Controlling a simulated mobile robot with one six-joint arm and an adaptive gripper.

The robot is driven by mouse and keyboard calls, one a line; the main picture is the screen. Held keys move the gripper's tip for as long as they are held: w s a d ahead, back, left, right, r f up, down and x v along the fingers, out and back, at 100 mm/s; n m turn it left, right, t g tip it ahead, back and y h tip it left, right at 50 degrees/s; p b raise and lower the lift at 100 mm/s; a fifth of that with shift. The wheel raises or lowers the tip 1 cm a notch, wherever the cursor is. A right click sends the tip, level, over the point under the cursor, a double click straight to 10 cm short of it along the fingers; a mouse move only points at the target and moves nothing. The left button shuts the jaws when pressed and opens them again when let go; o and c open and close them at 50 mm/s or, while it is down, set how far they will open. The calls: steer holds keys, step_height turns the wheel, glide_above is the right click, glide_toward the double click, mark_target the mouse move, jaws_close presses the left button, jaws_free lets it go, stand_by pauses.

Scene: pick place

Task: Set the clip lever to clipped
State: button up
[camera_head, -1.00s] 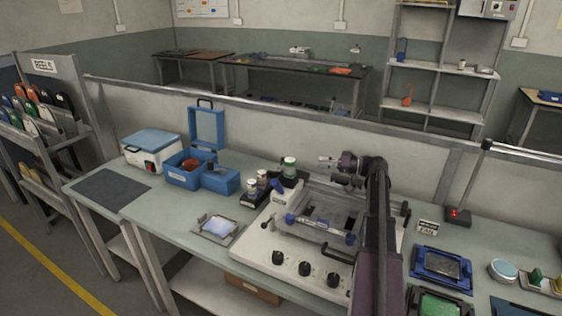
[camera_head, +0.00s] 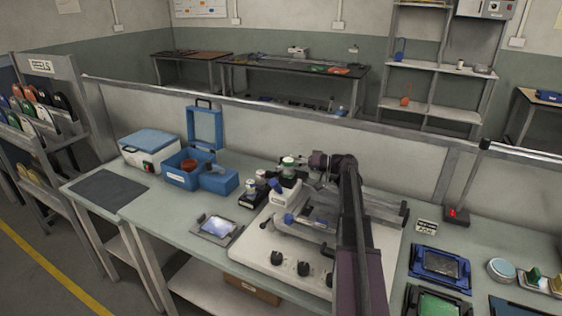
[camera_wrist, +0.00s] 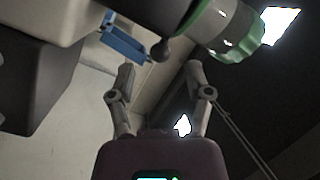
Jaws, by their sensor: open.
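My gripper (camera_wrist: 160,80) is open in the wrist view, with its two fingers apart and nothing between them. Just beyond the tips is a dark rounded knob (camera_wrist: 161,50), beside a blue bar (camera_wrist: 124,40); I cannot tell for sure whether this is the clip lever. My gripper (camera_head: 302,165) is above the machine's back, by the green-topped jar (camera_head: 289,162). The lever's setting is unclear.
The jar's green and grey body (camera_wrist: 228,30) is close to the right fingertip in the wrist view. My arm hides the machine's right part.

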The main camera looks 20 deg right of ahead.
mark_target(282, 159)
steer(key=shift+x, duration=2.15)
jaws_close()
